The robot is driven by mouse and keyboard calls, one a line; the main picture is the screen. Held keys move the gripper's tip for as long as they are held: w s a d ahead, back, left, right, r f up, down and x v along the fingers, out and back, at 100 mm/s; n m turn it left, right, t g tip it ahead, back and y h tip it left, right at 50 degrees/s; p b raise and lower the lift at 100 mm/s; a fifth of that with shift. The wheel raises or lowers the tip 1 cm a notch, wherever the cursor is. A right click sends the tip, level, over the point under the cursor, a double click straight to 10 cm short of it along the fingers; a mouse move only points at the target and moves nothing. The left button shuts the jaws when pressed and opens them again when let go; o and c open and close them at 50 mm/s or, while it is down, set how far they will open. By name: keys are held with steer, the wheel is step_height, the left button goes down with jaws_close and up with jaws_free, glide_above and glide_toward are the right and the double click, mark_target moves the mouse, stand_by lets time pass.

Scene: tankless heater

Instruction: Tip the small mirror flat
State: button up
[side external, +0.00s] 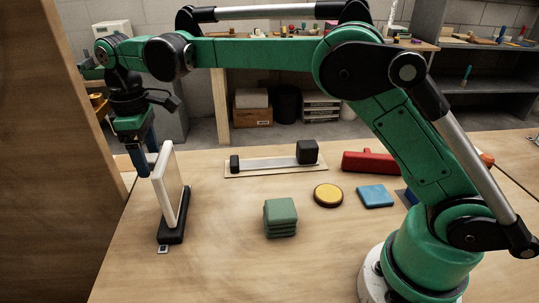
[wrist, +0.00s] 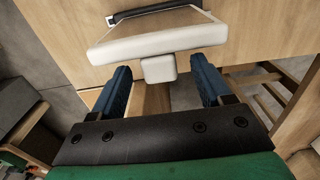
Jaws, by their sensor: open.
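The small mirror (side external: 169,187) is a thin panel with a white frame. It stands nearly upright on a black base (side external: 174,230) at the left of the table in the side external view. In the wrist view, its white frame edge (wrist: 157,40) crosses the top, with a small white tab (wrist: 158,69) sticking out toward me. My gripper (side external: 144,168) is beside the mirror's upper part, on its left. Its two blue fingers are open, one on each side of the tab in the wrist view (wrist: 160,84), with gaps visible. The mirror's lower left side is partly hidden.
A green block stack (side external: 281,217), a yellow disc (side external: 328,195), a blue square (side external: 375,196) and a red object (side external: 370,162) lie on the table. A board with black blocks (side external: 271,165) lies behind. The tabletop right of the mirror is clear up to the green stack. A wooden panel (side external: 55,150) stands left.

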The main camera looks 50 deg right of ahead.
steer(key=shift+f, duration=0.1)
jaws_close()
stand_by(1.4)
